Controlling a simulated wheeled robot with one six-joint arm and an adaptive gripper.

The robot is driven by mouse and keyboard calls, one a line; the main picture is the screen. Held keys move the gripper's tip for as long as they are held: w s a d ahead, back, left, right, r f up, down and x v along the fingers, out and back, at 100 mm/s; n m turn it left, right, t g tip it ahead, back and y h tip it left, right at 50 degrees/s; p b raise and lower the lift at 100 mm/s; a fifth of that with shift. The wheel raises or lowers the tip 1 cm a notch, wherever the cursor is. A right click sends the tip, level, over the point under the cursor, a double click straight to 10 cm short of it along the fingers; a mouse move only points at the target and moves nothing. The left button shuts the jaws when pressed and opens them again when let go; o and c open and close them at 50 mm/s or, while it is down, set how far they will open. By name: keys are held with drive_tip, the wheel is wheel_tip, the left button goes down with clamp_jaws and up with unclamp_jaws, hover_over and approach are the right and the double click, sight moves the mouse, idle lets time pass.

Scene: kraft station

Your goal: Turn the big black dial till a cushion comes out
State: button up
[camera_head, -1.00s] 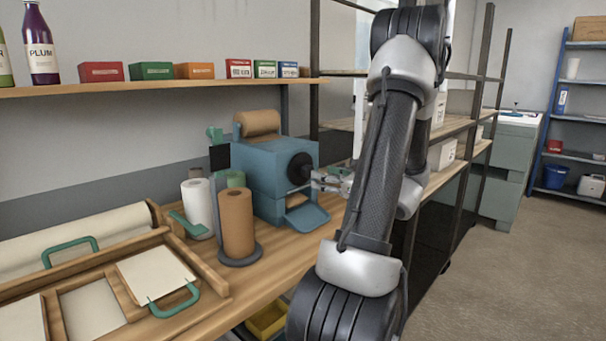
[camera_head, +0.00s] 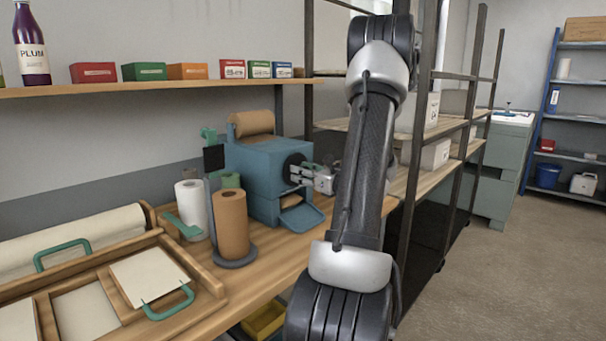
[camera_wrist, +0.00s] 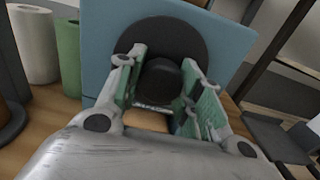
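The big black dial (camera_head: 290,163) is on the front of a blue box-shaped machine (camera_head: 262,168) on the wooden bench. In the wrist view the dial shows as a dark round disc (camera_wrist: 162,34) with a thick black knob (camera_wrist: 160,78) in its middle. My gripper (camera_head: 298,176) is at the dial, its fingers pointing at it. In the wrist view my gripper (camera_wrist: 161,88) is spread, one green-padded finger on each side of the knob. I cannot see firm contact. A brown paper roll (camera_head: 251,122) sits on top of the machine.
A brown roll (camera_head: 231,225) and a white roll (camera_head: 191,205) stand on the bench left of the machine. Wooden trays (camera_head: 190,262) with paper lie at the front left. A shelf rack (camera_head: 412,190) stands to the right, close to my arm.

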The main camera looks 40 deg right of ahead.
drive_tip(key=shift+c, duration=1.3)
drive_tip(key=shift+m, duration=0.3)
drive_tip(key=m, duration=0.3)
drive_tip(key=shift+m, duration=0.4)
drive_tip(key=m, duration=0.5)
drive_tip(key=shift+a, duration=0.1)
drive_tip(key=m, duration=0.5)
drive_tip(key=shift+r+m, duration=0.1)
drive_tip(key=shift+m, duration=0.3)
drive_tip(key=m, duration=0.4)
drive_tip(key=shift+m, duration=0.4)
